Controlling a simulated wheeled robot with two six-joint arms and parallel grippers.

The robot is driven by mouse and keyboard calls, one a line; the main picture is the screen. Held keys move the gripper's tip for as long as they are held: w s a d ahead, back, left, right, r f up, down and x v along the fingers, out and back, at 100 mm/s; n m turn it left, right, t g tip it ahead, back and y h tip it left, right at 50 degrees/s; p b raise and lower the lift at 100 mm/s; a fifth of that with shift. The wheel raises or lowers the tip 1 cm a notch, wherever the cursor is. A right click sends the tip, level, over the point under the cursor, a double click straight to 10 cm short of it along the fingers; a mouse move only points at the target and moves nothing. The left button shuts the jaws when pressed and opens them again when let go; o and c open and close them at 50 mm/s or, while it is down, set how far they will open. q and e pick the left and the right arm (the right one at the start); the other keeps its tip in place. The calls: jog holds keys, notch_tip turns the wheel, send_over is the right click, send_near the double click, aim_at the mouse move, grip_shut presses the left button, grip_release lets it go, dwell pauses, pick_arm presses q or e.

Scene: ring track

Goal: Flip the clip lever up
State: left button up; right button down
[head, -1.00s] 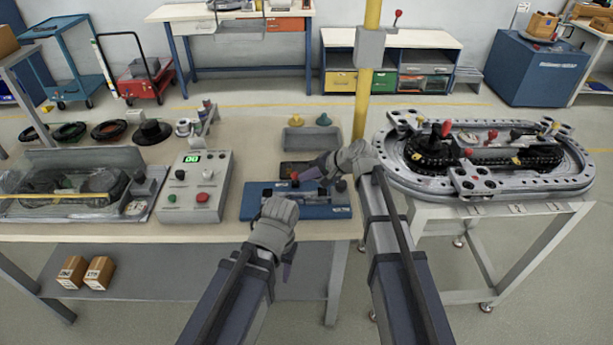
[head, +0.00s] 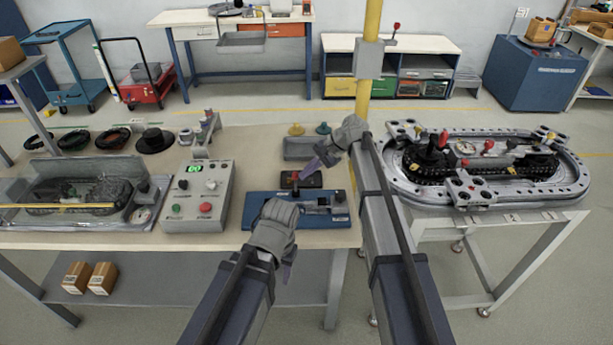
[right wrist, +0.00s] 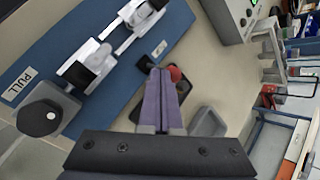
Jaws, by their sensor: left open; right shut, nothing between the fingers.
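The blue fixture (head: 262,207) lies on the front right of the bench, with a grey metal clip mechanism (head: 316,204) on it. The right wrist view shows the mechanism's silvery parts (right wrist: 86,66) and a "PULL" label on the fixture. In the right wrist view a red knob (right wrist: 175,73) shows partly behind my fingertips; contact cannot be told. My right gripper (head: 318,167) is shut and empty, above and behind the fixture. My left gripper (head: 289,262) is open, low at the fixture's front edge. Which part is the clip lever is unclear.
A grey control box (head: 196,200) with a green display stands left of the fixture. A grey tray (head: 299,152) lies behind it. The yellow post (head: 371,70) rises behind my right arm. The ring track (head: 566,196) is on a separate table at right.

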pick_arm(q)
jog(key=shift+r, duration=0.15)
pick_arm(e)
jog(key=shift+s+r, duration=0.1)
jog(key=shift+r, duration=0.05)
pick_arm(q)
jog(key=shift+r+p, duration=0.65)
jog(key=shift+p, duration=0.2)
pick_arm(e)
jog(key=shift+r, duration=0.7)
pick_arm(q)
notch_tip(320, 180, up, 9)
jog(key=d+p, duration=0.1)
jog(key=p, duration=0.8)
jog(key=shift+d, duration=0.2)
pick_arm(e)
jog(key=d+f+v, duration=0.1)
jog(key=v, duration=1.2)
jog(key=shift+w+d, duration=0.2)
jog(key=shift+w, duration=0.4)
jog(key=shift+f, duration=0.1)
